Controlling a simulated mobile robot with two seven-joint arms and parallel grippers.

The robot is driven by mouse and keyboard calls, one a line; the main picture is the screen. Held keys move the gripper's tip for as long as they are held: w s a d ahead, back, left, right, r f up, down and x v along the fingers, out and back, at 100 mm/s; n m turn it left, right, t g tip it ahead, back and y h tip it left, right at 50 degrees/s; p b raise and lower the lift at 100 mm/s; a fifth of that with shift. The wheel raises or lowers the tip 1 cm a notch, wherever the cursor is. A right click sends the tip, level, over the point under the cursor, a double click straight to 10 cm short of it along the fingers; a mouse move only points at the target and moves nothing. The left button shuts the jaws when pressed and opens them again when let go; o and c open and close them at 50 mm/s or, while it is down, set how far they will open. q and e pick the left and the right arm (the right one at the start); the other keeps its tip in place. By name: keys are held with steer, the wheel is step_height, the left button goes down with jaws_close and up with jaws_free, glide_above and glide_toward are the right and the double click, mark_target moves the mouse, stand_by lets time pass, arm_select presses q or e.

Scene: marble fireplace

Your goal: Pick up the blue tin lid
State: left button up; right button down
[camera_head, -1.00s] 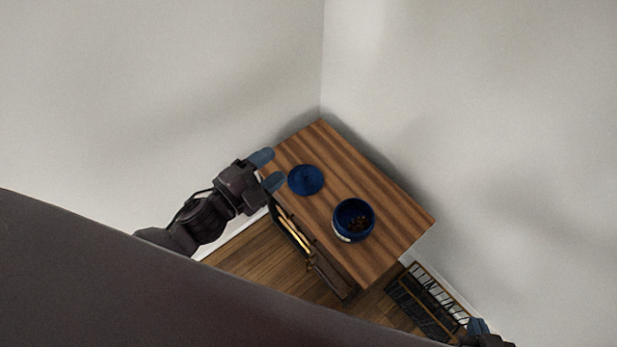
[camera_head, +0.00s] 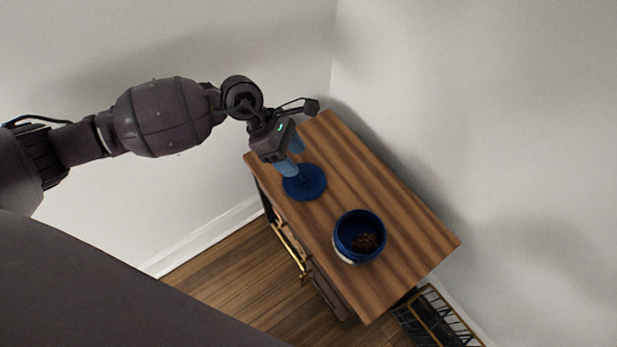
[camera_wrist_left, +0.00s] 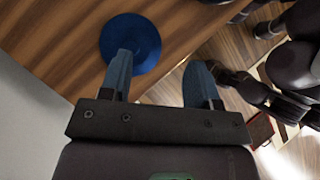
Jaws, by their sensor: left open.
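The blue tin lid (camera_head: 306,183) is a flat round disc lying on the wooden cabinet top (camera_head: 385,215), near its left end. It also shows in the left wrist view (camera_wrist_left: 131,42), beyond the fingers and toward the left one. My left gripper (camera_head: 292,158) is open and empty, with blue fingertips over the lid's upper-left edge. In the left wrist view the two fingers (camera_wrist_left: 160,80) stand well apart. The left finger overlaps the lid's near edge in the picture; I cannot tell if it touches. My right gripper is not in view.
A blue open tin (camera_head: 360,236) with small brown pieces inside stands on the cabinet top, to the lower right of the lid. Walls meet behind the cabinet. A black and gold wire rack (camera_head: 436,318) is on the floor at the lower right.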

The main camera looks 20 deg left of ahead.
mark_target(303, 173)
arm_select(q)
steer(key=w+f, duration=0.1)
steer(key=f, duration=0.1)
steer(key=w+a+f+m+y+b, duration=0.1)
steer(key=w+f+y+b, duration=0.1)
steer(key=f, duration=0.1)
steer(key=shift+a+f, duration=0.25)
steer(key=shift+f, duration=0.05)
steer(key=shift+d+f+b, duration=0.3)
steer(key=shift+f, duration=0.2)
steer(key=b+x, duration=0.1)
steer(key=x, duration=0.3)
steer(key=shift+s+d+b, duration=0.15)
steer(key=shift+d+b, duration=0.1)
steer(key=shift+b, duration=0.15)
steer(key=shift+d+f, duration=0.1)
steer(key=shift+f, duration=0.1)
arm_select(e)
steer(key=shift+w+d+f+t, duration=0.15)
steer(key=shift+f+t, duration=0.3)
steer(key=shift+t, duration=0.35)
arm_select(q)
steer(key=shift+r, duration=0.1)
steer(key=c, duration=1)
